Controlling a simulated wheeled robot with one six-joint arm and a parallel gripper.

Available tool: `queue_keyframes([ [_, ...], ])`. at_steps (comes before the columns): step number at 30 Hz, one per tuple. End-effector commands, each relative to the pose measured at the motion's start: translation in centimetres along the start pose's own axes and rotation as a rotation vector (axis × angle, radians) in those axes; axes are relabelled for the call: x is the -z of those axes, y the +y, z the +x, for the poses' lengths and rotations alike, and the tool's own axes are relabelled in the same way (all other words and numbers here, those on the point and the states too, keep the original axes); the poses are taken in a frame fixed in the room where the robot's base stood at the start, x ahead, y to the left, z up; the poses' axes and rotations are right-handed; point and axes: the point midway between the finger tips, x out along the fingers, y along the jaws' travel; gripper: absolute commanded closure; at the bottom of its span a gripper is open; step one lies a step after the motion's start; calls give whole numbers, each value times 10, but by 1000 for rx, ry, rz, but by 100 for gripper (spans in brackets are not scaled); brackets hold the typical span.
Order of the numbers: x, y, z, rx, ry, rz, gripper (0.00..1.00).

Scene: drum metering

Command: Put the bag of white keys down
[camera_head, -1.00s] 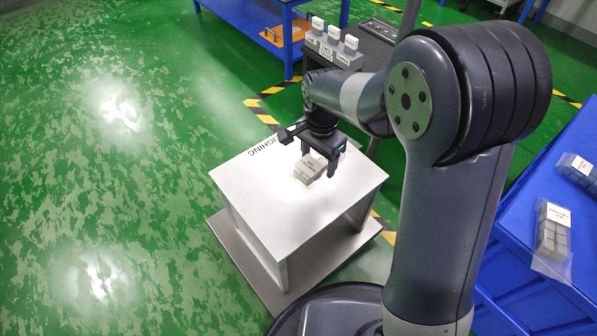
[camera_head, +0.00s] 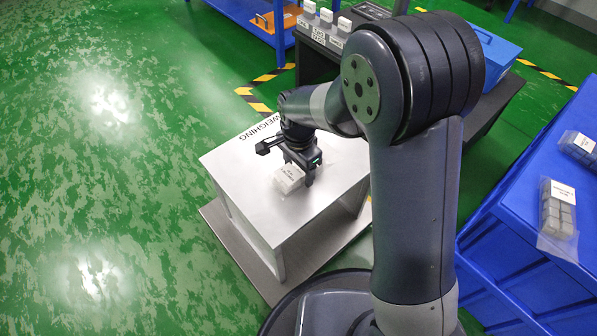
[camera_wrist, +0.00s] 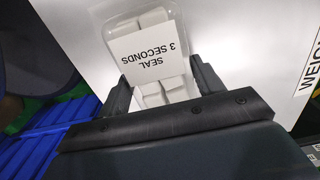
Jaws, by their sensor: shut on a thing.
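The bag of white keys (camera_head: 289,178) is a clear bag of pale blocks at the weighing table (camera_head: 225,160), near the middle of its white top. In the wrist view the bag (camera_wrist: 150,52) carries a label that reads "SEAL 3 SECONDS". My gripper (camera_head: 298,172) is shut on the bag, with one finger on each side in the wrist view (camera_wrist: 160,88). The bag is at or just above the table top; I cannot tell whether it touches.
A blue table (camera_head: 520,205) at the right bears bags of grey blocks (camera_head: 557,212). A dark bench behind holds several white-topped grey pieces (camera_head: 326,28) and a blue bin (camera_head: 497,55). The weighing top around the bag is clear. Green floor (camera_head: 100,190) lies open at the left.

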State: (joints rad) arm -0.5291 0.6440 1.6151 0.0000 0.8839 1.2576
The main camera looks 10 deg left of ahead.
Motion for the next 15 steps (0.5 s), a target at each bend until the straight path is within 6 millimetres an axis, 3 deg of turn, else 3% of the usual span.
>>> queue_keyframes([
  [11, 0, 0, 7, 2, 0, 0, 68],
  [12, 0, 0, 8, 1, 0, 0, 36],
  [15, 0, 0, 7, 1, 0, 0, 28],
])
